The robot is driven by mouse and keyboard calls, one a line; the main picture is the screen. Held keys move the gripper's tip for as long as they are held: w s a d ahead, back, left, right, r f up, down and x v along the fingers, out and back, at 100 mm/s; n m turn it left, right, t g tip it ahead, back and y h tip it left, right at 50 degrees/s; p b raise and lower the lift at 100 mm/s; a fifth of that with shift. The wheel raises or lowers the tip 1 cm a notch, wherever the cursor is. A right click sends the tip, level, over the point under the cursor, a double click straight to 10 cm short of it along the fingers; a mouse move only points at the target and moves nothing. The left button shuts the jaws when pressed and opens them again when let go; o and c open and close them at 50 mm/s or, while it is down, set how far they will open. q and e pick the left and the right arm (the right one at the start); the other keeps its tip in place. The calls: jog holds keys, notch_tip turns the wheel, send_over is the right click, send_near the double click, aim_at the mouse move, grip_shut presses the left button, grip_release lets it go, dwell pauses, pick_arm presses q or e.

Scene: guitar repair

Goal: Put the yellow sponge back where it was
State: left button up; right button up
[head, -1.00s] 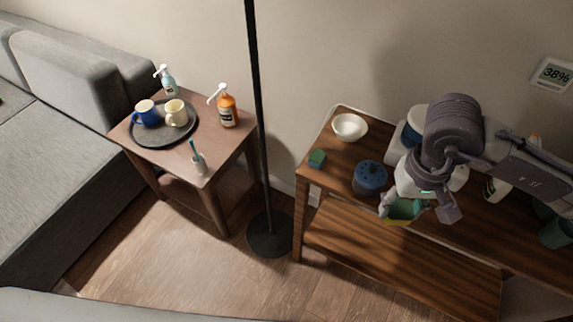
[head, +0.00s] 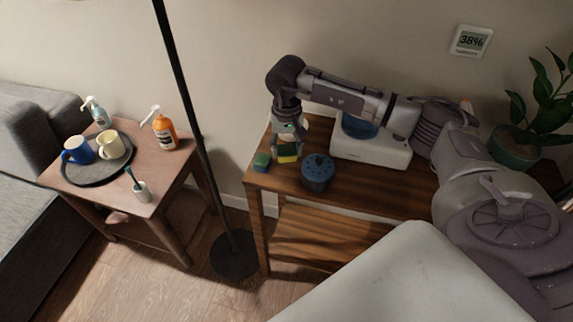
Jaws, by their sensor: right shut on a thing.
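The yellow sponge (head: 288,159), with a green part above the yellow, is between the fingers of my right gripper (head: 287,148). My right gripper is shut on it and points down over the left end of the wooden shelf table (head: 350,180). The fingers partly cover the sponge, and I cannot tell whether it touches the tabletop. A second, green and bluish sponge (head: 262,162) lies just left of it, near the table's left edge. My left gripper is not in view.
A blue round pot with holes in its top (head: 318,172) stands close right of the held sponge. A white device (head: 370,148) stands behind it, under my right arm. A black lamp pole (head: 190,95) rises left of the table. A side table (head: 165,172) holds a tray (head: 95,178) with mugs.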

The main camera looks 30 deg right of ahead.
aim_at(287, 172)
notch_tip(287, 172, down, 3)
jog(key=shift+r, duration=0.2)
notch_tip(287, 172, down, 3)
jog(key=shift+f+p, duration=0.1)
jog(key=shift+p, duration=0.25)
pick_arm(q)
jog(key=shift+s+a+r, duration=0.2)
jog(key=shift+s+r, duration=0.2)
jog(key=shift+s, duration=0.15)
pick_arm(e)
jog(key=shift+f, duration=0.15)
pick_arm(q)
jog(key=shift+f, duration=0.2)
pick_arm(e)
jog(key=o, duration=0.7)
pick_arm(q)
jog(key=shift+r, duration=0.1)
pick_arm(e)
jog(key=shift+o, duration=0.2)
